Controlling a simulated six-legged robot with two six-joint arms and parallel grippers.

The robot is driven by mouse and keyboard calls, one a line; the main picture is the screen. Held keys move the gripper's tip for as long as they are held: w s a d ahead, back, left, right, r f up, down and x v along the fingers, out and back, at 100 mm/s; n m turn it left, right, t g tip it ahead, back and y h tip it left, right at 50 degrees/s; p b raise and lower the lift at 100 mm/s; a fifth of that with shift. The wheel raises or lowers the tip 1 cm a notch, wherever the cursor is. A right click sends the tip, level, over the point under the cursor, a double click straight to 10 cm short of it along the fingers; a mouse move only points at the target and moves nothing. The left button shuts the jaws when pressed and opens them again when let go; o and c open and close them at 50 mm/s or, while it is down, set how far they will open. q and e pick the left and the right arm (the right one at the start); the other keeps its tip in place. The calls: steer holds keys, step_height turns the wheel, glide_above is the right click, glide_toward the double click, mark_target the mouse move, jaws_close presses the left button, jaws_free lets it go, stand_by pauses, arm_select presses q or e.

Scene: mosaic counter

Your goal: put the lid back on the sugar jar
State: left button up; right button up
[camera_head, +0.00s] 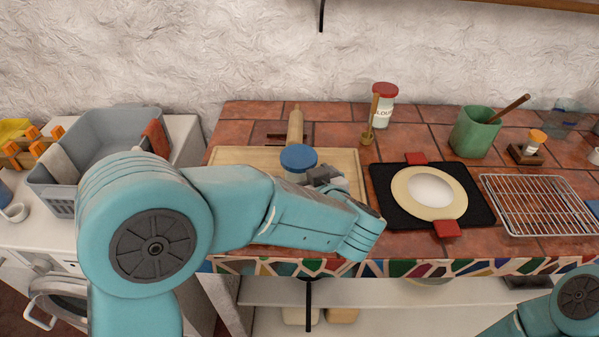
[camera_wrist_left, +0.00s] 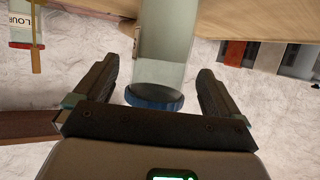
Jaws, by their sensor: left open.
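A jar with a blue lid (camera_head: 298,158) stands on the wooden board, partly hidden behind my left arm. In the left wrist view the picture is upside down; the pale, see-through jar body (camera_wrist_left: 162,45) shows between my fingers with the blue lid (camera_wrist_left: 153,97) at its top end. The lid appears to sit on the jar; whether it is seated all round I cannot tell. My right gripper is out of view.
The wooden board (camera_head: 232,155) has a rolling pin (camera_head: 296,124) behind it. A red-lidded flour jar (camera_head: 384,106), a green pot (camera_head: 473,132), a black mat (camera_head: 384,190) with a cream dish and a wire rack (camera_head: 540,204) stand to the right. A grey basin (camera_head: 115,135) is left.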

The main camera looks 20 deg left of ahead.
arm_select(q)
steer(key=v, duration=0.8)
steer(key=shift+s, duration=0.2)
